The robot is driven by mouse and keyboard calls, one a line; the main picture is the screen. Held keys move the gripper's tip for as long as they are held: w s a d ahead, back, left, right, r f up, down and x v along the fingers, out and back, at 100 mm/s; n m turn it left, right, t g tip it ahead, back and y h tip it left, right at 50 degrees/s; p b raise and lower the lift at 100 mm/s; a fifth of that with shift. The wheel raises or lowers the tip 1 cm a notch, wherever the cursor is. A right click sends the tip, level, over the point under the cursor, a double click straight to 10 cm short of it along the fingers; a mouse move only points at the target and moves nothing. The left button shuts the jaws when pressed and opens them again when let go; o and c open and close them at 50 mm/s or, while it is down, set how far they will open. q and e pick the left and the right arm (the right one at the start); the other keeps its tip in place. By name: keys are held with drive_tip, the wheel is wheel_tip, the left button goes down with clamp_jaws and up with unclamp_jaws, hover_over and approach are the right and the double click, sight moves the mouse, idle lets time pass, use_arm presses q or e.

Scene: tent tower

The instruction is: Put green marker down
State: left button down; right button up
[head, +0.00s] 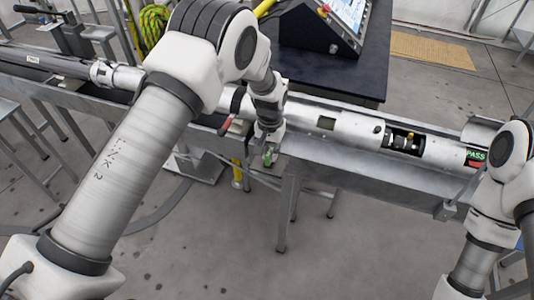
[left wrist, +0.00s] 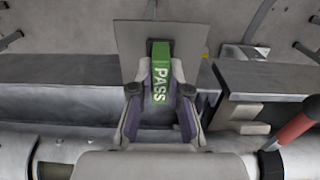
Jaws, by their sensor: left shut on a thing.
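The green marker (left wrist: 161,75), lettered PASS, stands between the two fingers of my left gripper (left wrist: 160,100) in the left wrist view. The fingers are shut on its sides. In the head view my left gripper (head: 268,150) points down at the near edge of the metal trough, and a little of the green shows at its tip. A flat grey plate (left wrist: 128,40) lies behind the marker in the wrist view. I cannot tell whether the marker touches a surface. My right arm shows at the right edge of the head view, but its gripper is out of view.
A long silver tube (head: 345,122) lies in the metal trough (head: 350,165), with an open window showing inner parts. Another PASS label (head: 475,155) is at the tube's right end. A red handle (head: 225,125) is just left of my left gripper. A dark table with a screen (head: 345,15) stands behind.

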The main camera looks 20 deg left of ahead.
sight(270, 151)
use_arm(q)
drive_tip(key=shift+a+f, duration=0.15)
drive_tip(key=shift+a, duration=0.05)
drive_tip(key=c, duration=1.2)
unclamp_jaws()
drive_tip(key=shift+o, duration=0.3)
drive_tip(key=shift+d, duration=0.15)
drive_tip(key=shift+r, duration=0.25)
drive_tip(key=shift+w+r, duration=0.1)
drive_tip(key=shift+r, duration=0.2)
wheel_tip(270, 151, up, 11)
drive_tip(key=b, duration=0.3)
drive_tip(key=shift+r, duration=0.15)
